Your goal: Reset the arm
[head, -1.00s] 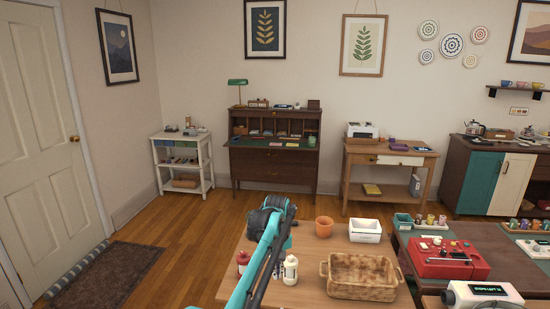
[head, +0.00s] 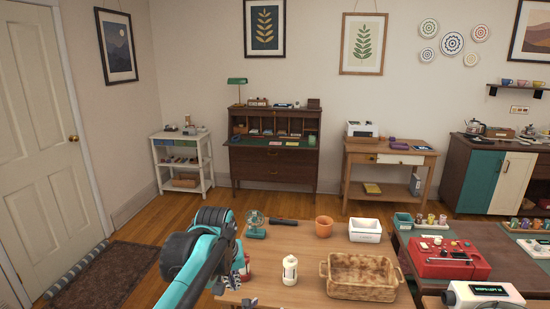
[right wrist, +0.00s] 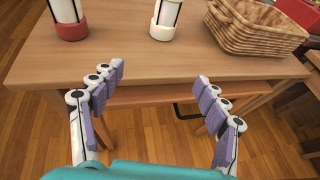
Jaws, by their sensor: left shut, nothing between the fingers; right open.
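My left arm, teal and dark grey, comes in from the bottom left of the head view. Its gripper (head: 237,279) is pointed down near the table's left edge, shut and empty, and partly hides a red bottle (head: 244,260). My right gripper (right wrist: 160,76) is open and empty in the right wrist view, at the wooden table's (right wrist: 160,62) front edge, with its two purple-grey fingers wide apart. A white bottle (head: 290,271) stands upright on the table, apart from the left gripper; a white and a red-based container show in the wrist view.
A woven basket (head: 360,290), orange pot (head: 324,227), white box (head: 365,231), small teal fan (head: 255,226) and dark bar-shaped object (head: 297,222) are on the table. A red machine (head: 450,262) stands at the right. The floor at the left is open beside a rug (head: 105,277).

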